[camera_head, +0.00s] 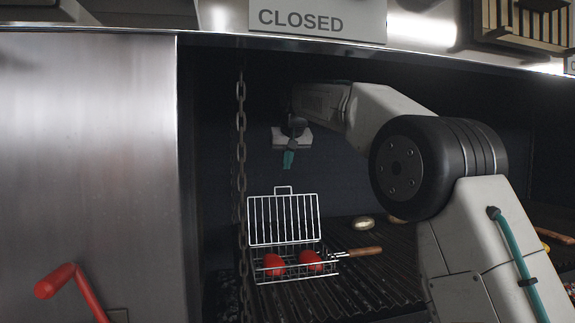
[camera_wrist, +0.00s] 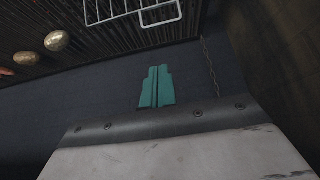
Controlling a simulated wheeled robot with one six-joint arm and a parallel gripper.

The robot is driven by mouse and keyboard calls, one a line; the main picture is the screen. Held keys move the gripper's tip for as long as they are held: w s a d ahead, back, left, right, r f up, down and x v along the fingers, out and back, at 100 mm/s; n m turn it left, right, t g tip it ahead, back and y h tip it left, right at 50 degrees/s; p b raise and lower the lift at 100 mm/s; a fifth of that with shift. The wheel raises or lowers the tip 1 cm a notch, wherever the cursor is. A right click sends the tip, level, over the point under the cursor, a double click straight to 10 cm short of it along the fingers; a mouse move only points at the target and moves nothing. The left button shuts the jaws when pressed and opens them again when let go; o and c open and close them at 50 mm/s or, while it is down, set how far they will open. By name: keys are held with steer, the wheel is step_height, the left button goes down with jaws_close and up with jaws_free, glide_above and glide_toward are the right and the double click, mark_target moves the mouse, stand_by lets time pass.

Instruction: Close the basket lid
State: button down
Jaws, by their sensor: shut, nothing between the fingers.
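The wire grill basket (camera_head: 290,262) stands on the grill grate in the head view, with two red items (camera_head: 274,264) in its lower part. Its wire lid (camera_head: 284,219) is raised, standing nearly upright at the back, with a small loop on its top edge. A wooden handle (camera_head: 364,252) points right. My gripper (camera_head: 288,160) hangs above and behind the lid, apart from it, with teal fingers shut and empty. In the wrist view, the shut fingers (camera_wrist: 157,87) show against a dark wall, and part of the white wire lid (camera_wrist: 132,8) shows at the top edge.
A chain (camera_head: 241,130) hangs left of the basket. A steel panel (camera_head: 88,150) and red crank handle (camera_head: 56,281) are at the left. Round potato-like items (camera_head: 363,223) lie on the grate behind the handle. A "CLOSED" sign (camera_head: 318,20) is above.

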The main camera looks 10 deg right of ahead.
steer(key=shift+w+f, duration=0.15)
steer(key=shift+f, duration=2.75)
